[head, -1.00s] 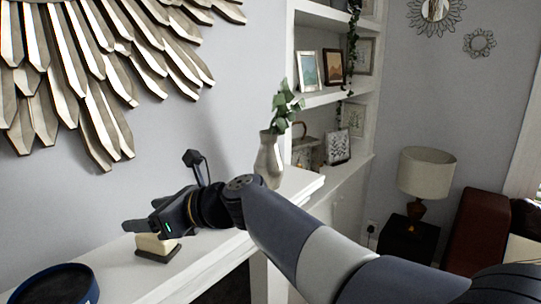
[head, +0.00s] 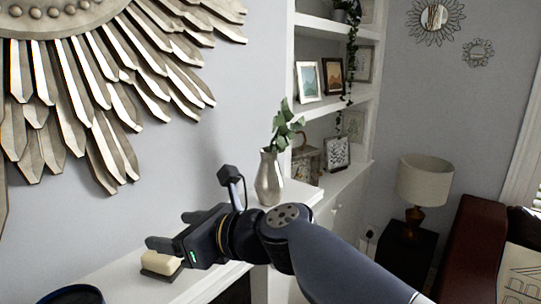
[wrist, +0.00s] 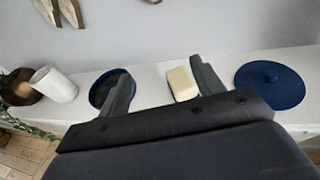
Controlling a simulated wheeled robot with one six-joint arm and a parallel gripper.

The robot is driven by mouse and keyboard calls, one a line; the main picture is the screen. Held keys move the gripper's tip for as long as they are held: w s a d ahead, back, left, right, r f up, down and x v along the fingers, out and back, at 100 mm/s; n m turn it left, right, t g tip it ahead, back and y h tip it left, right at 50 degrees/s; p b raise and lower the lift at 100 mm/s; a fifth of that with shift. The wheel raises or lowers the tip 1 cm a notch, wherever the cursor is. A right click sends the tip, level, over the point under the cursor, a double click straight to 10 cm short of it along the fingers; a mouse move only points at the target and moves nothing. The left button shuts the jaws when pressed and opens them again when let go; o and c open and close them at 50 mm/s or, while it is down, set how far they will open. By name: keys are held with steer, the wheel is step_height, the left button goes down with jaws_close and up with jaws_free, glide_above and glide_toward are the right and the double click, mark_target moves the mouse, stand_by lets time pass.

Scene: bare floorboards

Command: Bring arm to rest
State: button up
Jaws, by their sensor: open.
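My gripper (head: 168,229) is open and empty, with its fingers spread, at the lower left of the head view over the white mantel shelf (head: 110,282). It also shows in the wrist view (wrist: 160,72). A cream block (head: 160,262) on a dark base lies on the shelf by the gripper in the head view. In the wrist view the block (wrist: 183,84) appears between the fingers, close to the right one; I cannot tell the exact gap. My arm stretches from the lower right of the head view.
A silver vase with leaves (head: 268,178) stands on the shelf beyond my wrist. A blue dish (head: 72,295) and a blue lid (wrist: 270,88) lie on the shelf. A white cup (wrist: 60,87) stands at the wrist view's left. A metal feathered ornament (head: 110,100) hangs on the wall.

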steer(key=s+d+f+m+t+h+p, duration=0.2)
steer(key=s+d+f+p, duration=0.1)
steer(key=s+d+p, duration=0.1)
steer(key=shift+s+d+f+m+t, duration=0.3)
steer(key=shift+d+t, duration=0.1)
steer(key=shift+d, duration=0.45)
steer(key=shift+w, duration=0.1)
stand_by(0.3)
